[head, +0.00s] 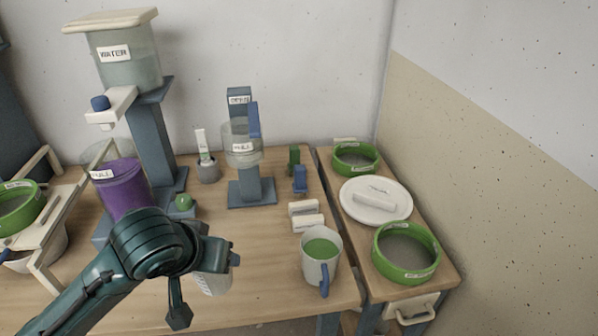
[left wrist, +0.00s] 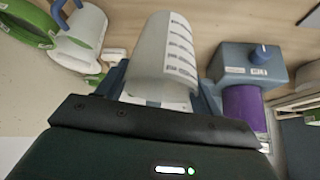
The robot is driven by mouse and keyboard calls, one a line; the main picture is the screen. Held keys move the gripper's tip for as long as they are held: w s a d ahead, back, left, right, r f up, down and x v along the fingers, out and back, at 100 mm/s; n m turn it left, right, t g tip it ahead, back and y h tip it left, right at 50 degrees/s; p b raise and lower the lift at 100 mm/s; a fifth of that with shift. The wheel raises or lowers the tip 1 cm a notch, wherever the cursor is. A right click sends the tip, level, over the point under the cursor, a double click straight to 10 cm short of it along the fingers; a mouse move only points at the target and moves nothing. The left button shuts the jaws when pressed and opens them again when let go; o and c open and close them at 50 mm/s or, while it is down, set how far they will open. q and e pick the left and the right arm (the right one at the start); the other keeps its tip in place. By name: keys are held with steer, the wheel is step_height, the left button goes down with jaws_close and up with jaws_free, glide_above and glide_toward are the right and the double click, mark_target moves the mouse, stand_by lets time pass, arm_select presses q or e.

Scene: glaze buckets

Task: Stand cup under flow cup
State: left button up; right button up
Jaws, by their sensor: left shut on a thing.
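A translucent white cup with printed scale marks (left wrist: 160,48) is between the fingers of my left gripper (left wrist: 163,92) in the left wrist view. In the head view my left gripper (head: 208,272) is shut on this cup (head: 213,284) above the front of the table, and my arm covers part of it. The clear flow cup (head: 242,152), with a label and a blue part at its side, is held on a blue stand (head: 258,187) further back and right of my gripper. My right gripper is not in view.
A container of purple liquid (head: 119,190) stands under a water tank (head: 127,62) at the left. A mug of green glaze (head: 320,258) is at the right front. White blocks (head: 307,223) lie behind it. Green-rimmed sieves (head: 405,252) and a white lid (head: 376,202) occupy the right side table.

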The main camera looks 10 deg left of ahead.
arm_select(q)
steer(key=shift+w, duration=0.1)
steer(key=shift+w+d+f, duration=0.15)
steer(key=shift+w+f, duration=0.05)
steer(key=shift+w, duration=0.05)
steer(key=w+d+f+n+g+y, duration=0.1)
steer(key=w+d+f+n+y, duration=0.2)
steer(key=w+n, duration=0.4)
steer(key=shift+w+d+f+n+y, duration=0.25)
steer(key=shift+w+d+n+y, duration=0.25)
steer(key=shift+d, duration=0.65)
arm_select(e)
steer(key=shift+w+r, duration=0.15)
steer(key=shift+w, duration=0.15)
arm_select(q)
steer(key=shift+w, duration=0.1)
